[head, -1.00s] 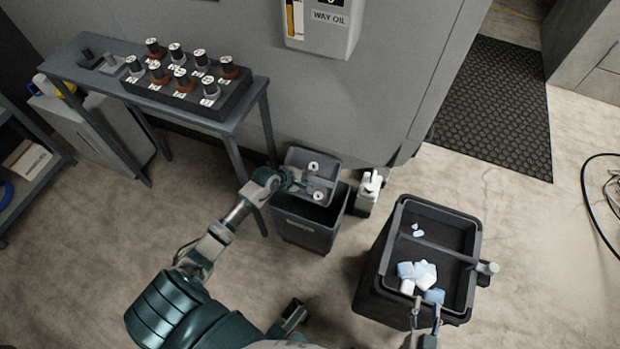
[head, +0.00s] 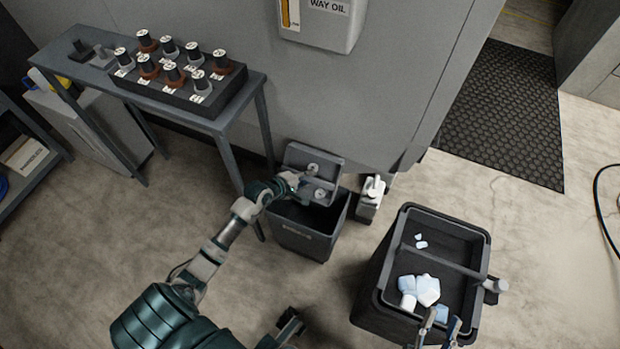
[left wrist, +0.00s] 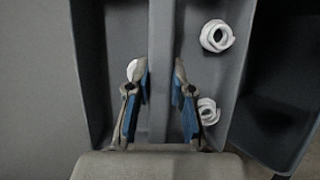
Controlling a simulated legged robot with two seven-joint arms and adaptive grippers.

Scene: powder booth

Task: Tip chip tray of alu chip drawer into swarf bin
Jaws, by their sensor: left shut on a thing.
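The grey chip tray (head: 297,153) is tilted above the back of a dark grey bin (head: 302,240), apparently the swarf bin; its label is too small to read. In the left wrist view the tray (left wrist: 205,75) has a central divider, with pale ring-shaped chips (left wrist: 216,36) still in it. My left gripper (head: 292,180) is shut on the divider, with its fingers on both sides in the left wrist view (left wrist: 161,75). My right gripper (head: 438,325) is at the front edge of a black box on the right, its fingers apart and apparently empty.
The black box (head: 384,262) on the right holds pale blue and white pieces (head: 426,290) and has a crossbar. A white bottle (head: 371,192) stands beside the bin. A grey table (head: 90,75) with a tool holder stands behind left. A wall is behind the bin.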

